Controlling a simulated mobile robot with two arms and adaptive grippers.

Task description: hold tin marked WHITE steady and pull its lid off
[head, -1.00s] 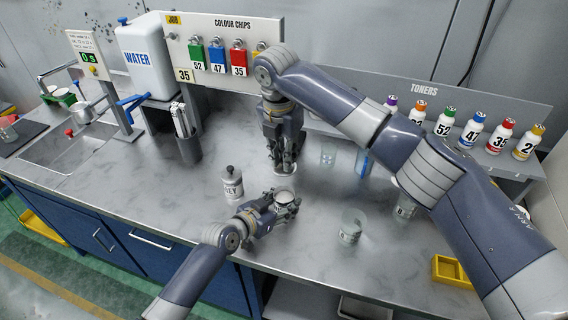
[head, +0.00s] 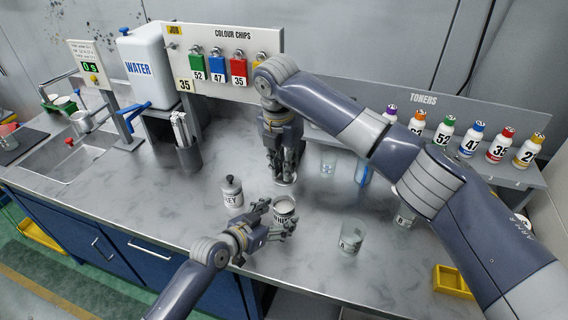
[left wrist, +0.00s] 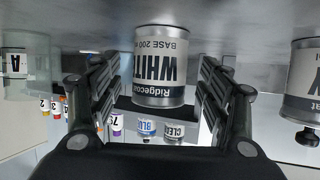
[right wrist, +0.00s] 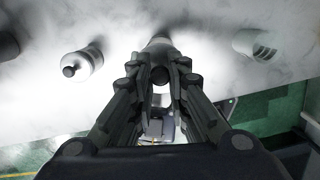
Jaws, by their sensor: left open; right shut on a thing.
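The tin marked WHITE (head: 284,208) stands upright on the bench, its top open and pale inside. It also shows in the left wrist view (left wrist: 160,70), upside down, with no knob on its top. My left gripper (head: 275,218) is open, with a finger to each side of the tin and gaps visible between. My right gripper (head: 284,170) is shut on a pale round lid (head: 286,182), held behind and apart from the tin. In the right wrist view a dark knob (right wrist: 160,76) shows between its fingers.
A tin marked GREY (head: 232,192) with a knobbed lid stands left of the WHITE tin. A glass beaker (head: 351,238) stands to the right. More clear beakers, including one (head: 328,165), stand behind. The bench front is mostly clear.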

